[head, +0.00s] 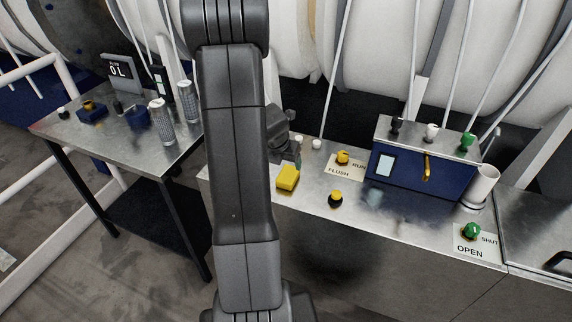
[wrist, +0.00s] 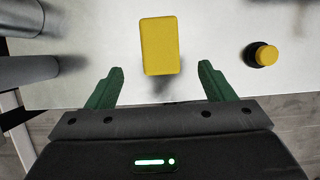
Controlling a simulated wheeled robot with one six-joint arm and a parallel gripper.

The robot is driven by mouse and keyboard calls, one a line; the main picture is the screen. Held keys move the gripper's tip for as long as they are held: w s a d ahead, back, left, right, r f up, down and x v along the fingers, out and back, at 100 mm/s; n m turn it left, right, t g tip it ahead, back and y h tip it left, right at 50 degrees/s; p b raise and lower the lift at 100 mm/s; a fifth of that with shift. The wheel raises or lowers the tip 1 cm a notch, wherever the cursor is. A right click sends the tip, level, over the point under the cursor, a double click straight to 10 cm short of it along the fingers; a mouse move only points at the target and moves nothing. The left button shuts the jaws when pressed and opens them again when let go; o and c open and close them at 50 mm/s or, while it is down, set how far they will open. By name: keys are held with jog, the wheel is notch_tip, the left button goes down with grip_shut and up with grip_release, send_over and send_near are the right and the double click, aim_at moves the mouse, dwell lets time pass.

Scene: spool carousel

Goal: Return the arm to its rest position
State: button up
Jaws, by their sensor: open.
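My gripper (wrist: 160,86) is open in the wrist view, its two green fingers spread apart with nothing between their tips. A yellow block (wrist: 159,46) lies on the metal bench just beyond the fingertips, apart from them. In the head view the yellow block (head: 288,177) sits near the bench's left end. My arm stands upright across the middle of the head view and hides part of the scene. The wrist end (head: 284,135) shows just to its right, above the block; the fingers are hard to make out there.
A black-and-yellow knob (head: 335,198) stands right of the block. Behind it are a FLUSH/RUN knob (head: 342,157) and a blue box (head: 404,176) with levers. A white cup (head: 482,185) and a green OPEN/SHUT knob (head: 470,231) are at right. A side table (head: 128,150) with canisters stands left.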

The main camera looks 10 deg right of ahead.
aim_at(288, 173)
jog(key=shift+v, duration=0.9)
jog(key=shift+f, duration=0.1)
jog(key=b+x, duration=0.3)
jog(key=x, duration=0.9)
jog(key=shift+b, duration=0.3)
jog(key=shift+r+p, duration=0.5)
jog(key=shift+r, duration=0.15)
